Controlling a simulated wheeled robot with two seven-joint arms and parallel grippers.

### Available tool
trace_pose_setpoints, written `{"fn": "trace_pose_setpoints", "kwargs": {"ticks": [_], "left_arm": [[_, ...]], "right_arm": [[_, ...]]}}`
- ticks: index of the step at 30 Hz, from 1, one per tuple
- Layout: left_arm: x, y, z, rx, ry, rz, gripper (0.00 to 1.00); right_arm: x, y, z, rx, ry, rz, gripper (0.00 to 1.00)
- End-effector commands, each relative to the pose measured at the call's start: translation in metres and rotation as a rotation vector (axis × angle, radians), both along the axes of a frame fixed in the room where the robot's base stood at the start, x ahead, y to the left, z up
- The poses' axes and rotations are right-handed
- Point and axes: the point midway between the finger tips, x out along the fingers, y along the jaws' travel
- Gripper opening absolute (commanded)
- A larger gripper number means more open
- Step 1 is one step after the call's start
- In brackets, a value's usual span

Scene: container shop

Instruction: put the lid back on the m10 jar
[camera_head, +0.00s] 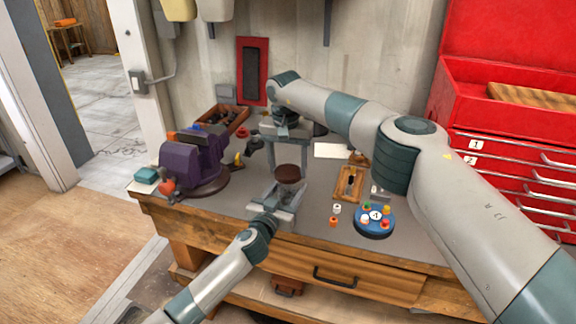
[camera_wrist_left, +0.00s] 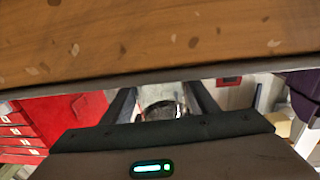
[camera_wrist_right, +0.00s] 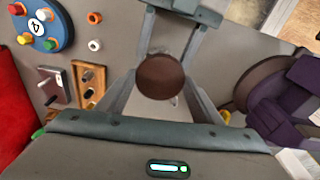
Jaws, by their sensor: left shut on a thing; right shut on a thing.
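The brown round lid (camera_head: 288,172) is between the fingers of my right gripper (camera_head: 288,158), which reaches down from above. In the right wrist view the lid (camera_wrist_right: 160,77) fills the space between the two fingers, and the gripper is shut on it. The clear jar (camera_wrist_left: 160,97) shows in the left wrist view between the fingers of my left gripper (camera_head: 275,198), which is shut on it from the front of the bench. The lid is over the jar. I cannot tell whether they touch. No m10 marking is readable.
A purple vise (camera_head: 188,160) stands on the bench to the left. A blue round tray (camera_head: 374,222) with coloured pegs and a wooden block (camera_head: 349,184) are to the right. A red tool chest (camera_head: 500,150) stands at the far right. A wooden bin (camera_head: 222,118) is behind.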

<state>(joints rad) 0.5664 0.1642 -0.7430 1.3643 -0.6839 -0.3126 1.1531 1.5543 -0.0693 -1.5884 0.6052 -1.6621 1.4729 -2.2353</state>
Motion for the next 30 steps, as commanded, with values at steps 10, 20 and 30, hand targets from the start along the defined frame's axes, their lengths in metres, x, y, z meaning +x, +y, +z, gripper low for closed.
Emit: {"fn": "trace_pose_setpoints", "kwargs": {"ticks": [10, 20, 30], "left_arm": [[-0.0001, 0.0000, -0.0004, 0.000, 0.001, 0.000, 0.13], [-0.0001, 0.0001, -0.0005, 0.000, 0.001, 0.000, 0.00], [-0.0001, -0.0001, -0.0005, 0.000, 0.001, 0.000, 0.00]], "right_arm": [[-0.0001, 0.0000, -0.0061, 0.000, 0.000, 0.000, 0.36], [0.0000, 0.0007, -0.0084, -0.001, 0.000, -0.035, 0.36], [0.0012, 0.0029, -0.0084, 0.001, 0.000, -0.485, 0.36]]}}
